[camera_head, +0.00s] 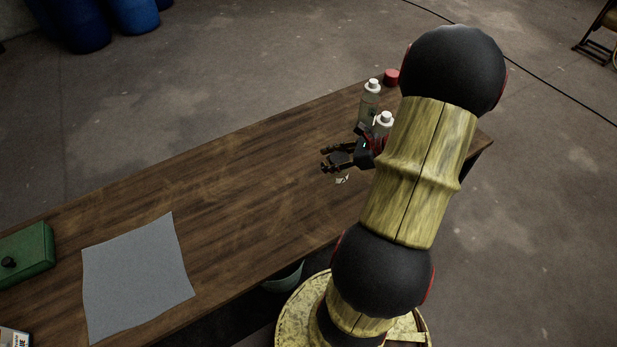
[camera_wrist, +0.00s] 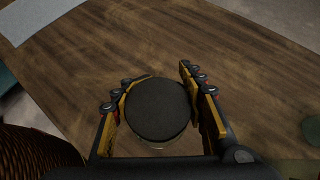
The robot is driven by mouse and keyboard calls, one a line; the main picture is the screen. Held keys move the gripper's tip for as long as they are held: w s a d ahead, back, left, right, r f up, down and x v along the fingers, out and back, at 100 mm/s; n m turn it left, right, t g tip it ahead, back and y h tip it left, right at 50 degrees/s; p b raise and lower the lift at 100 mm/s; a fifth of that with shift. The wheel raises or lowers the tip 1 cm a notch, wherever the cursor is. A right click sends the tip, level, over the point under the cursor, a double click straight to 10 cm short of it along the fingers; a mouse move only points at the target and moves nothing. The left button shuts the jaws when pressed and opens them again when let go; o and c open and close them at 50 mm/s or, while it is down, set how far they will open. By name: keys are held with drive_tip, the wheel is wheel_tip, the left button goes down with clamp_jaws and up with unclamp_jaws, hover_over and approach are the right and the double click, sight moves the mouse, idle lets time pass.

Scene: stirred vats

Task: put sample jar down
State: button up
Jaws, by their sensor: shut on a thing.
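The sample jar, with a round dark lid (camera_wrist: 158,107), sits between the fingers of my gripper (camera_wrist: 158,100) in the wrist view. A pale rim of its body shows just below the lid. The fingers are shut on it from both sides. In the head view my gripper (camera_head: 336,160) is over the right part of the wooden table (camera_head: 240,190), fingers pointing left. There the jar is mostly hidden; a small pale patch (camera_head: 342,180) shows under the fingers. I cannot tell whether the jar touches the table.
Two white-capped bottles (camera_head: 371,97) (camera_head: 384,122) and a red-topped item (camera_head: 391,77) stand behind my gripper, near the table's far right end. A grey cloth (camera_head: 138,275) and a green box (camera_head: 27,252) lie at the left. The table's middle is clear.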

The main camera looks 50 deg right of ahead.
drive_tip(key=x, duration=0.2)
drive_tip(key=b+x, duration=0.1)
drive_tip(key=x, duration=0.1)
drive_tip(key=f+b+x, duration=0.1)
drive_tip(key=x, duration=0.2)
drive_tip(key=shift+s+d+f, duration=0.15)
drive_tip(key=shift+s+d, duration=0.05)
drive_tip(key=shift+s, duration=0.15)
drive_tip(key=shift+w+f+b, duration=0.2)
drive_tip(key=shift+f+b, duration=1)
drive_tip(key=shift+f, duration=0.55)
drive_tip(key=shift+f, duration=0.15)
drive_tip(key=o, duration=1.3)
